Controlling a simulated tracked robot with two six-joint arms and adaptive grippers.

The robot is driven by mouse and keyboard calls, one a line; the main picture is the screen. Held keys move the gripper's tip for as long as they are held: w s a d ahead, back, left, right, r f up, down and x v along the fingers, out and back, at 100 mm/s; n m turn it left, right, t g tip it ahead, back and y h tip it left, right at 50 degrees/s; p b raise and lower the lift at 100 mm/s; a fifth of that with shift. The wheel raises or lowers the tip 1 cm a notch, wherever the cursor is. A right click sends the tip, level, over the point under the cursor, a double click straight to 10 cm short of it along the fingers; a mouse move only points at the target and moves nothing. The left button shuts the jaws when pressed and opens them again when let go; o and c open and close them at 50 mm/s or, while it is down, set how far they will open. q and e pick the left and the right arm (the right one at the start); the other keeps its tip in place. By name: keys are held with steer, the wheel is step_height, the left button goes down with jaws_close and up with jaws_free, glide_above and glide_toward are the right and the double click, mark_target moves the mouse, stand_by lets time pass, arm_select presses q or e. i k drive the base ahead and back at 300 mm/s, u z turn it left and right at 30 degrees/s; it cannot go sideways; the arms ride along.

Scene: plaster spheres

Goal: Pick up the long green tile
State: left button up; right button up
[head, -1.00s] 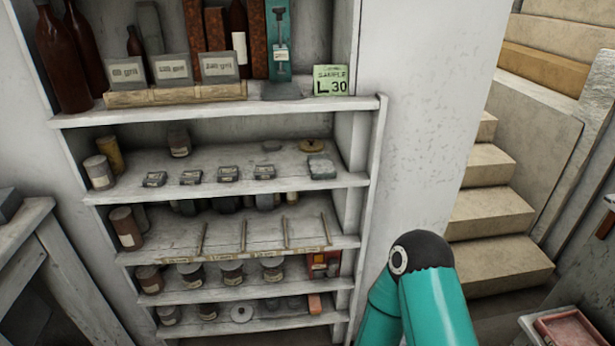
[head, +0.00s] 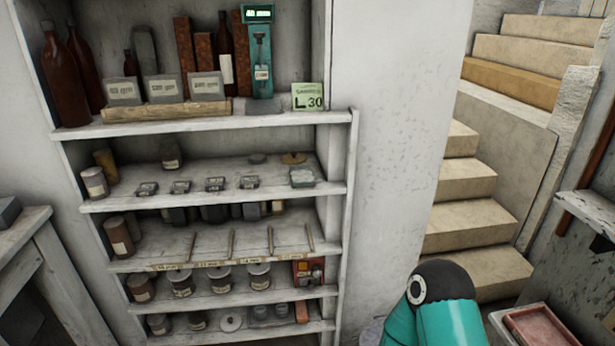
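The green tile (head: 307,97) stands on the top visible shelf at its right end, leaning upright. It is light green with dark print, including "L 30". It looks closer to square than long in this view. A teal arm of mine with a black joint shows at the bottom right, well below and to the right of the tile. Neither gripper shows, so I cannot see what they hold.
The tile's shelf (head: 230,124) also bears grey labelled blocks in a wooden holder (head: 165,111), brown bottles (head: 65,75) and a teal gauge (head: 259,60). Lower shelves hold jars and small blocks. Stairs (head: 465,185) rise at right. A reddish tray (head: 538,329) sits bottom right.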

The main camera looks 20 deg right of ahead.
mark_target(302, 176)
steer(key=i, duration=0.85)
steer(key=u, duration=0.05)
